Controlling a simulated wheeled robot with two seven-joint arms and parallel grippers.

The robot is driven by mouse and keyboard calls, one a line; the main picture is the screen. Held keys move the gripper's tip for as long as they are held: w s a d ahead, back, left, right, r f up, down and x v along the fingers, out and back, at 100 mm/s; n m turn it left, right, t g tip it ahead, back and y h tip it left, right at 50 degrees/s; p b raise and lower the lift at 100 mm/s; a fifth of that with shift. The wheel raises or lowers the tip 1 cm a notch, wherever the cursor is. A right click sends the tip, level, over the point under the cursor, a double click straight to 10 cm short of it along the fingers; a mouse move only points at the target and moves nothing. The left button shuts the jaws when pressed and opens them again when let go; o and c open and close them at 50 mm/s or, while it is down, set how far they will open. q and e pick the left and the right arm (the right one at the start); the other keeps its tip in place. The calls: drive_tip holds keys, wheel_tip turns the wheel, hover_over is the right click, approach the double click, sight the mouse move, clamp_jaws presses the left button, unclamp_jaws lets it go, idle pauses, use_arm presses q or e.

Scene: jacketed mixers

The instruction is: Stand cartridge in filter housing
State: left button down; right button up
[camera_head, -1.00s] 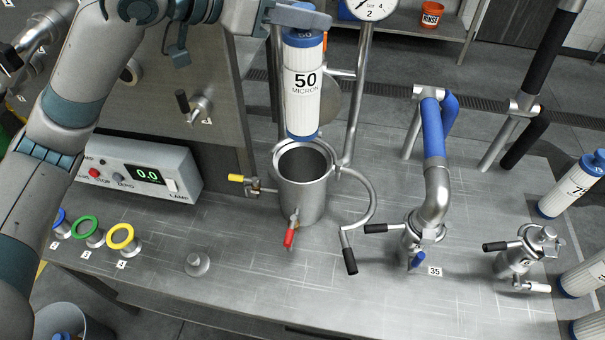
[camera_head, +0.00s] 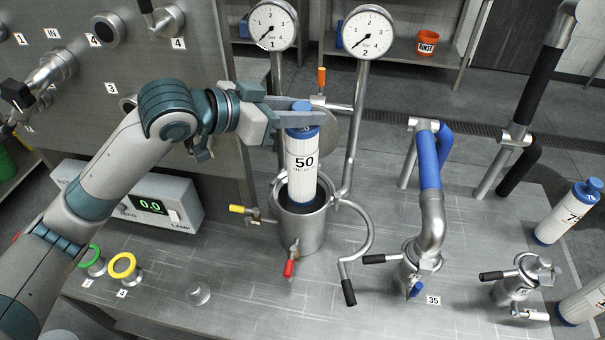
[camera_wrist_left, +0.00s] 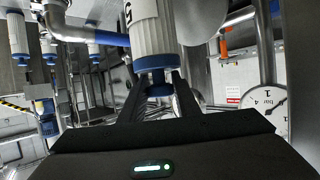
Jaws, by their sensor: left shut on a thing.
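The cartridge (camera_head: 302,158) is a white cylinder with blue ends, marked 50, and stands about upright. My left gripper (camera_head: 299,112) is shut on its blue top knob. The filter housing (camera_head: 301,227) is an open steel cylinder with a red-handled valve at its front. My right gripper is not in view.
Two gauges (camera_head: 272,25) (camera_head: 367,32) stand on pipes behind the housing. A hinged clamp ring (camera_head: 366,228) curves out to its right. A blue-sleeved pipe (camera_head: 429,165) stands further right. Another cartridge (camera_head: 567,212), marked 75, is at the right edge.

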sight(302, 179)
use_arm(q)
wheel_tip(302, 179, down, 13)
drive_tip(key=p, duration=0.2)
drive_tip(key=shift+r+p, duration=0.1)
drive_tip(key=shift+p, duration=0.3)
drive_tip(key=shift+f, duration=0.3)
drive_tip(key=shift+f, duration=0.2)
wheel_tip(302, 179, down, 3)
drive_tip(key=shift+r+p, duration=0.1)
drive_tip(key=shift+p, duration=0.45)
drive_tip(key=shift+f, duration=0.65)
drive_tip(key=c, duration=1.5)
unclamp_jaws()
drive_tip(key=shift+o, duration=0.8)
